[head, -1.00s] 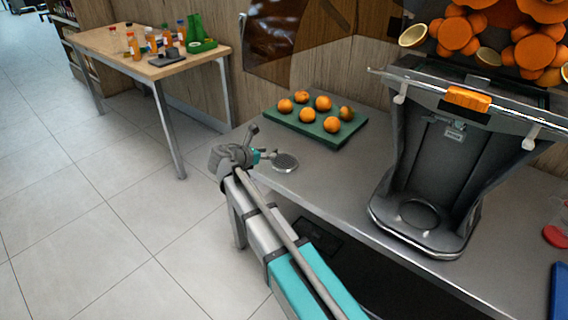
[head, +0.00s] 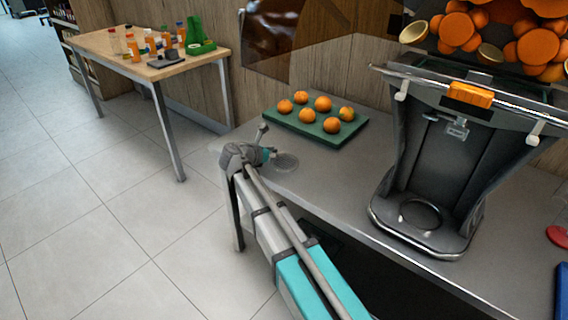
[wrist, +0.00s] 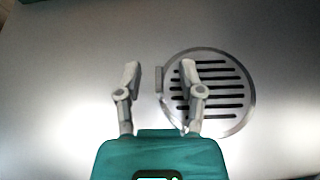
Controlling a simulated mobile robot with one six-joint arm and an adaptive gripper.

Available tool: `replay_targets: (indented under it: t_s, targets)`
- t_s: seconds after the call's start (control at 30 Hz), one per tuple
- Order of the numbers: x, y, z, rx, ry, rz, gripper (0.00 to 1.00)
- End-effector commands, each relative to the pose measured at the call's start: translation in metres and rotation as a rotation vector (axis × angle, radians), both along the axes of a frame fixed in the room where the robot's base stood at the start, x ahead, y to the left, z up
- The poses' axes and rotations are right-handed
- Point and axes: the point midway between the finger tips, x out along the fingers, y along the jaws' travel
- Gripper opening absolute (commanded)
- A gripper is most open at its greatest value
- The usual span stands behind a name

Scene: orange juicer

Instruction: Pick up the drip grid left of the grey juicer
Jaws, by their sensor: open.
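The drip grid (wrist: 228,97) is a round silver disc with dark parallel slots and a small tab on its left side. It lies flat on the grey counter, left of the grey juicer (head: 440,150). In the head view the drip grid (head: 286,162) is faint, just right of my gripper (head: 270,154). In the wrist view my gripper (wrist: 160,78) is open and empty. Its right finger overlaps the left part of the grid in the picture, and its left finger is over bare counter. The tab shows between the fingers, close to the right one. I cannot tell whether the finger touches the grid.
A green tray (head: 275,121) with several oranges sits behind the grid on the counter (head: 330,185). The counter's front left edge runs beside my arm. A wooden table (head: 100,44) with bottles stands at the back left. Counter between grid and juicer is clear.

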Motion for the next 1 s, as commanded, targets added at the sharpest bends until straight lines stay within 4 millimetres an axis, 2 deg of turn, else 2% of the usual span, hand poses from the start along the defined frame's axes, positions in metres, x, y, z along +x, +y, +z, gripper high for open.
replay_targets:
  t_s: [0.03, 0.07, 0.3, 1.0]
  targets:
    - [0.0000, 0.0002, -0.0001, 0.000, 0.000, 0.000, 0.50]
    - [-0.0001, 0.0002, 0.0000, 0.000, 0.000, 0.000, 0.44]
    - [-0.0002, 0.0006, 0.0000, 0.000, 0.000, 0.001, 0.00]
    - [-0.0004, 0.0012, 0.0047, 0.000, 0.000, 0.001, 0.00]
